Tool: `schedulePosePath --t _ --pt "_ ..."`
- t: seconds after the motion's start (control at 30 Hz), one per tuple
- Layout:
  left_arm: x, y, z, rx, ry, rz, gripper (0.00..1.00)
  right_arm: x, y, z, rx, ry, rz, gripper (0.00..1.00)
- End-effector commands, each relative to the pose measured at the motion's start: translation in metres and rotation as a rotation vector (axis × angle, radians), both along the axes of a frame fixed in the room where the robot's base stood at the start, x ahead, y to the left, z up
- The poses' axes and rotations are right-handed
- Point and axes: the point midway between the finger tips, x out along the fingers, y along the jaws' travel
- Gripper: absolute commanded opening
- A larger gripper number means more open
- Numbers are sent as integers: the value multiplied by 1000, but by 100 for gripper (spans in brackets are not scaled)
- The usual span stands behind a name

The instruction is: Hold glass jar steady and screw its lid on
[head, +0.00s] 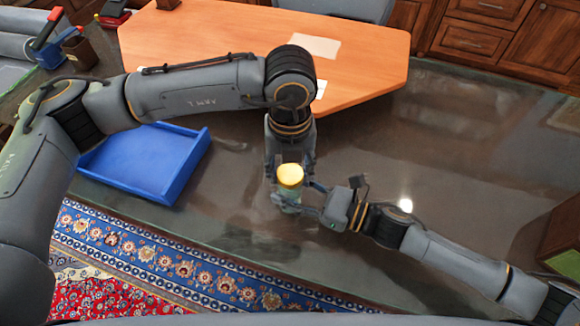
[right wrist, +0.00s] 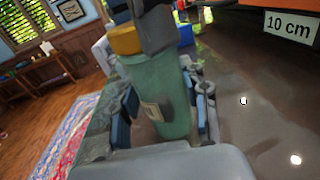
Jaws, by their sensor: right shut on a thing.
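My right gripper (head: 297,194) is shut on the jar's body, one finger on each side. The yellow lid (head: 290,175) is at the jar's top; it also shows in the right wrist view (right wrist: 124,40), partly hidden by my left gripper. My left gripper (head: 290,164) points down with its fingers either side of the lid. Whether they grip it, and how the lid is seated, is unclear.
An orange table (head: 230,42) with pale sheets stands behind the grippers. A blue tray (head: 135,162) lies left, under my left arm. A patterned rug (head: 150,250) covers the near-left floor. Wooden cabinets (head: 470,38) stand at the back.

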Motion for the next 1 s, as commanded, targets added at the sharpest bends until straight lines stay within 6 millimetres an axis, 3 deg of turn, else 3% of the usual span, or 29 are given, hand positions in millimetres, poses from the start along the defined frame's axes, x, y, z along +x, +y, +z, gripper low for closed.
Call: schedulePosePath --t 0.1,0.27,1.0 --pt "0 0 0 0 0 0 11 0 0 0 1 0 0 0" --pt "0 0 0 0 0 -86 11 0 0 0 1 0 0 0" --pt "0 1 -1 0 0 -1473 11 0 0 0 1 0 0 0"
